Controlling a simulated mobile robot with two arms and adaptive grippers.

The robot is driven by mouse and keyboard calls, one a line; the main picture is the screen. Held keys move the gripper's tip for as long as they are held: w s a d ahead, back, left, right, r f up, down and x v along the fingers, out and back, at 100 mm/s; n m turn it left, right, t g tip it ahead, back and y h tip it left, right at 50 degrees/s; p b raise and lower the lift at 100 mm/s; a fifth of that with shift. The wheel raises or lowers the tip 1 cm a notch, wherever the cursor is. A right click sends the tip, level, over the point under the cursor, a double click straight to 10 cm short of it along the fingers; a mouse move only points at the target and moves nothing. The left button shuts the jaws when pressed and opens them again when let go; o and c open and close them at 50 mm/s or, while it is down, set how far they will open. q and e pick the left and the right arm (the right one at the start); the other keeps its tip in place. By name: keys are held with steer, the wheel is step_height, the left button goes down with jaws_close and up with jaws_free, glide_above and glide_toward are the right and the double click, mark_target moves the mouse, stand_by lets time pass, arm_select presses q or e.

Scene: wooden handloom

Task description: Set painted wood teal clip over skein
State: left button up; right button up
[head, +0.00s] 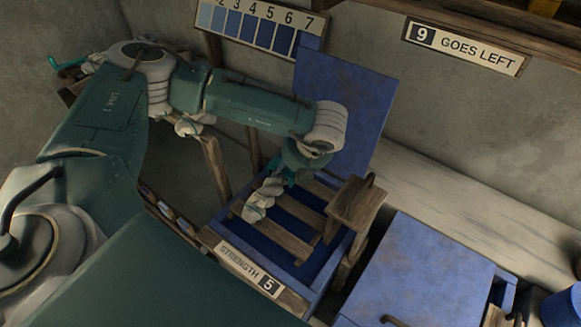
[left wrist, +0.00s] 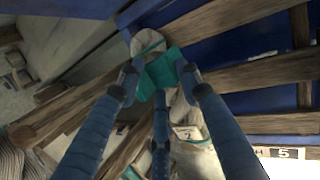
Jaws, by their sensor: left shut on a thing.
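A pale twisted skein (head: 262,198) lies on the wooden slats of an open blue box (head: 313,292). In the left wrist view the skein (left wrist: 148,41) shows on both sides of the teal clip (left wrist: 162,72), with a small tag reading 2 on it. My left gripper (head: 290,178) is over the skein's far end. In the left wrist view its fingertips (left wrist: 160,76) are shut on the teal clip, which lies across the skein. I cannot tell whether the clip is seated or just above it. My right gripper is not in view.
A closed blue lid (head: 425,270) is further right. More pale skeins (head: 192,124) hang behind my arm.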

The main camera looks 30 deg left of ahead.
arm_select(q)
steer(key=o, duration=1.2)
